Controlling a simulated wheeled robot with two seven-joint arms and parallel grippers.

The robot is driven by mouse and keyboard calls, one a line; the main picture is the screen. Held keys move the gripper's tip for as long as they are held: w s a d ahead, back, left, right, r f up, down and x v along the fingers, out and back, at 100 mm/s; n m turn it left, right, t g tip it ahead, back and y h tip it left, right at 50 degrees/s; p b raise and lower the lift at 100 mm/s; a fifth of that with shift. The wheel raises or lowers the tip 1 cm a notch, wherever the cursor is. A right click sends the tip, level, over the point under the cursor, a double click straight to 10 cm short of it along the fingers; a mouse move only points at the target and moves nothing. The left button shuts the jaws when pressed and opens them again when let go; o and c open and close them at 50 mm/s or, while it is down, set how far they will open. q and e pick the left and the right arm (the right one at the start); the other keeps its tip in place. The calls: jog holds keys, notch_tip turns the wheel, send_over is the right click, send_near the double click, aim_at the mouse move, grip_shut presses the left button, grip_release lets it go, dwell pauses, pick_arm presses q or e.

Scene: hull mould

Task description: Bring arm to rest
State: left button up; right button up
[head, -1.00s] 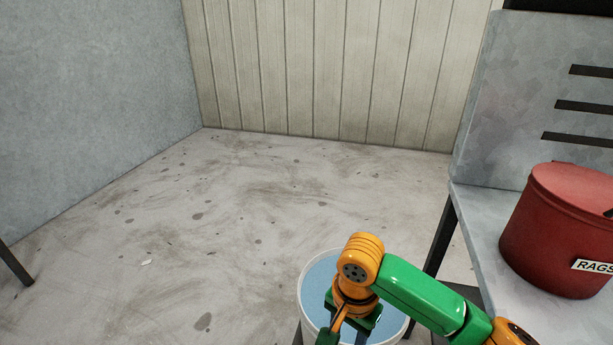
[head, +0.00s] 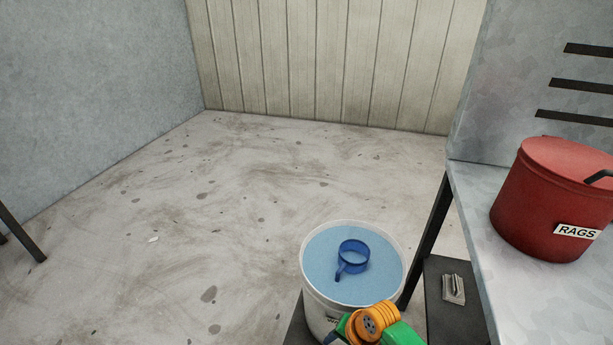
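My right arm shows at the bottom of the head view as an orange joint with green links, in front of a white bucket (head: 312,285). The fingers of its gripper are out of view or hidden below the frame edge. The bucket holds light blue contents (head: 325,262). A blue cup with a handle (head: 353,258) sits in the bucket on the blue contents, with no gripper on it. My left gripper is not in view.
A grey bench (head: 470,215) on the right bears a red bin labelled RAGS (head: 550,205). A small grey metal piece (head: 453,289) lies on a dark low surface beside the bucket. The floor (head: 220,200) to the left is clear.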

jog(key=s+d+f+n+h, duration=0.1)
jog(key=s+d+f+n, duration=0.3)
jog(key=s+f, duration=0.6)
jog(key=s+d+f+n+h, duration=0.2)
jog(key=s+d+f, duration=0.4)
jog(key=s+f, duration=0.5)
jog(key=s+d+r+n+g, duration=0.1)
jog(key=s+d+n, duration=0.15)
jog(key=s, duration=0.85)
notch_tip(320, 180, up, 14)
jog(key=p, duration=1.4)
jog(key=shift+w+a, duration=0.25)
jog(key=shift+a, duration=0.2)
